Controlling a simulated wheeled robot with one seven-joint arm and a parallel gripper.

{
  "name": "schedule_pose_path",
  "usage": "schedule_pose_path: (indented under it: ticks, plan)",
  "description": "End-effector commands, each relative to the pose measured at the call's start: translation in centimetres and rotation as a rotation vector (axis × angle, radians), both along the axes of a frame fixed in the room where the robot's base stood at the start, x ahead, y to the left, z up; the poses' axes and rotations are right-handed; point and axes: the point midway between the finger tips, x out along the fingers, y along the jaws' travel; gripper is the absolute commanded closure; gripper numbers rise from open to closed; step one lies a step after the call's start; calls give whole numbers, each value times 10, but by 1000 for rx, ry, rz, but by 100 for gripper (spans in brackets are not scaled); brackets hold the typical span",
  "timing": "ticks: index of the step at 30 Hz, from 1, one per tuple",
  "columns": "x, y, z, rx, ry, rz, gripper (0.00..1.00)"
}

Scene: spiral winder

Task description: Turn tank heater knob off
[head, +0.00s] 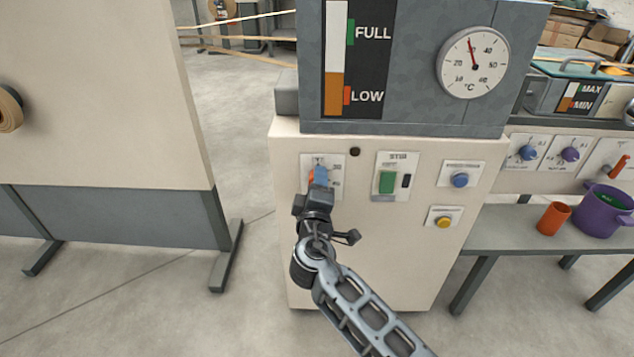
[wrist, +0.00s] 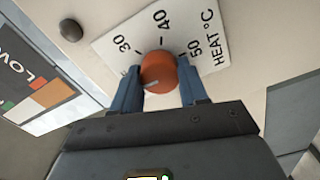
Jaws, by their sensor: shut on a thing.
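The tank heater knob is a round orange knob (wrist: 158,72) on a white dial plate (wrist: 112,38) marked 30, 40, 50 and HEAT °C. A short pale line shows on the knob's near side, away from the 40 mark. In the head view a bit of the orange knob (head: 311,178) shows beside my fingers on the cabinet front. My gripper (head: 320,172) reaches straight to the dial. In the wrist view its blue fingers (wrist: 158,88) stand on either side of the knob and are shut on it. The lower part of the plate is hidden by my gripper.
Right of the dial are a green switch (head: 387,182), a blue button (head: 460,180) and a yellow button (head: 443,222). Above is the tank (head: 415,70) with a level strip and thermometer (head: 473,62). A bench (head: 500,233) with an orange cup (head: 554,219) stands at right.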

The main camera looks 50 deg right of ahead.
Motion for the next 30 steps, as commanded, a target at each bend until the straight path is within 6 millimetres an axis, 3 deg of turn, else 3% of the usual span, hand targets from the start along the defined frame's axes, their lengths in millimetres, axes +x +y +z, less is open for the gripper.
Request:
schedule_pose_path:
  ticks: [19,20,27,30]
  plan:
    - [1,2,-1,-30,40,3,87]
    - [1,2,-1,-30,40,3,55]
    - [0,1,-1,-30,39,2,32]
    - [0,1,0,-29,38,1,31]
